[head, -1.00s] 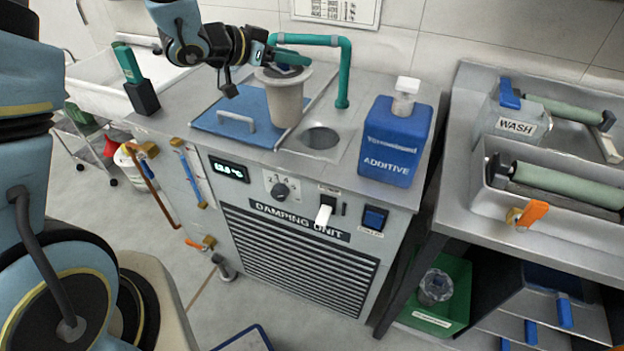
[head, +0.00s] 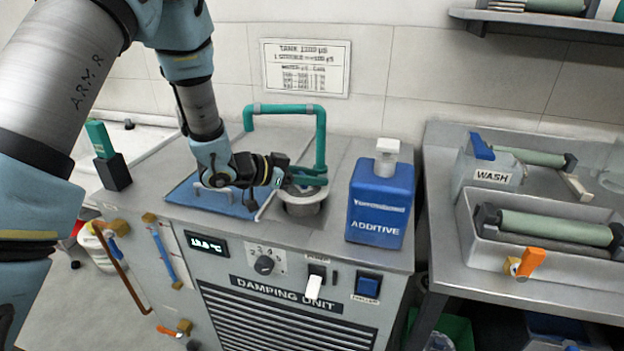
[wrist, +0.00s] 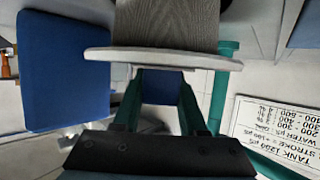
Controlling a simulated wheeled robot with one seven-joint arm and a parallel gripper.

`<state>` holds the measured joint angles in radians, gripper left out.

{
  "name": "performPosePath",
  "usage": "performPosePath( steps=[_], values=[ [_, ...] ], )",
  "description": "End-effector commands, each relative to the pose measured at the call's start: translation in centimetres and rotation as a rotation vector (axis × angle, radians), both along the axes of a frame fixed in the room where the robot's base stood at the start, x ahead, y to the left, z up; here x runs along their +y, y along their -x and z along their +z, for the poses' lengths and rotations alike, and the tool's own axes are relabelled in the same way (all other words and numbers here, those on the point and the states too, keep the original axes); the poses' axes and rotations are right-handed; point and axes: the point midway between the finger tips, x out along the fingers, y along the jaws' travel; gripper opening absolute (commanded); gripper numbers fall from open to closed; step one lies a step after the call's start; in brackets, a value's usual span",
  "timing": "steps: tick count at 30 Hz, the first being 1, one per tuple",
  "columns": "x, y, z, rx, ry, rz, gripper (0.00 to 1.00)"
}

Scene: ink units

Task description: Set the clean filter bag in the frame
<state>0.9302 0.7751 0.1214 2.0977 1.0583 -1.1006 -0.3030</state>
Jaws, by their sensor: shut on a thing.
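The filter bag (head: 303,208) is a grey tapered bag with a wide pale collar. In the head view it is at the round opening in the frame on top of the damping unit, and its lower part is hidden from view. I cannot tell whether the collar rests on the frame.
A blue additive bottle (head: 380,205) stands close right of the bag. A green pipe (head: 320,140) arches behind it. A blue lid (head: 203,202) with a handle lies to the left. The wash bench (head: 450,255) is farther right.

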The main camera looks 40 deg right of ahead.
Motion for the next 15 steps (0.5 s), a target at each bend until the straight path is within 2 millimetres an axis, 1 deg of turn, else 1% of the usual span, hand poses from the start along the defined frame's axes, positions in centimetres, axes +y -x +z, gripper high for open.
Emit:
performPosePath(
  steps=[1, 3, 11, 15],
  values=[
    [0.01, 0.05, -0.49, 0.002, -0.001, 0.0, 0.0],
    [-0.01, 0.03, -0.85, 0.0, 0.0, 0.0, 0.0],
    [-0.02, 0.0, -0.97, -0.001, 0.001, 0.001, 0.0],
    [-0.01, -0.02, -1.42, -0.001, 0.001, 0.001, 0.0]
  ],
)
